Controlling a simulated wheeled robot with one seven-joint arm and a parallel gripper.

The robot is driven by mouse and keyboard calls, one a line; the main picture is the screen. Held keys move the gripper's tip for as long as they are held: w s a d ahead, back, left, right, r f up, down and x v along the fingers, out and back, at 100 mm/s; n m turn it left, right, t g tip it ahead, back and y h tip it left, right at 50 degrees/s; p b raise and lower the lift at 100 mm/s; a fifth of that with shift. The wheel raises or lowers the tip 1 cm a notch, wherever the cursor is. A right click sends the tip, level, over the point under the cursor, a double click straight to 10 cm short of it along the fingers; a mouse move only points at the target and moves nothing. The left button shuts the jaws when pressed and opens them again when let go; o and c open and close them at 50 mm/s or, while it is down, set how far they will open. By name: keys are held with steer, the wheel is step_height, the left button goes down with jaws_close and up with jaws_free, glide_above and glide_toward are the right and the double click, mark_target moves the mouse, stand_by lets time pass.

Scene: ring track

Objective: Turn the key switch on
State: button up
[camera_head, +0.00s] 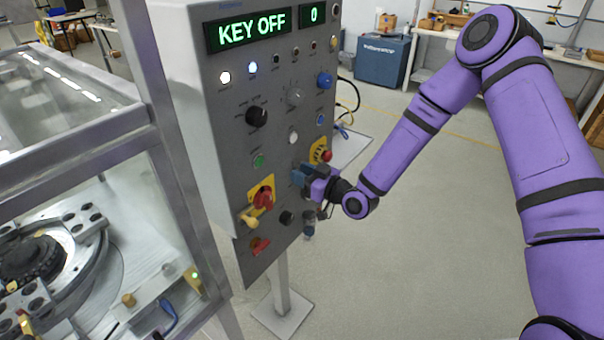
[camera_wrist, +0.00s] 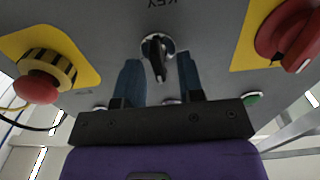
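The key switch (camera_wrist: 157,55) is a small black key handle in a round metal collar on the grey panel, under an upside-down "KEY" label in the wrist view. My gripper (camera_wrist: 158,66) is open, its two blue fingers on either side of the key with a gap to each. In the head view my gripper (camera_head: 305,176) is close to the lower right part of the panel and hides the key switch. The panel display (camera_head: 249,30) reads "KEY OFF", and a smaller display (camera_head: 314,14) beside it reads "0".
A red knob on a yellow plate (camera_head: 320,151) sits just above right of my gripper; a red rotary switch (camera_head: 263,197) on yellow is to its left. Several other knobs and lamps cover the panel (camera_head: 225,120). A glass-sided machine (camera_head: 150,130) stands left. Floor at right is clear.

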steer(key=c, duration=0.6)
steer(key=shift+m, duration=0.4)
steer(key=m, duration=0.7)
steer(key=w+m, duration=0.1)
steer(key=m, duration=0.3)
steer(key=shift+d+f, duration=0.3)
steer(key=shift+f, duration=0.05)
steer(key=o, duration=0.6)
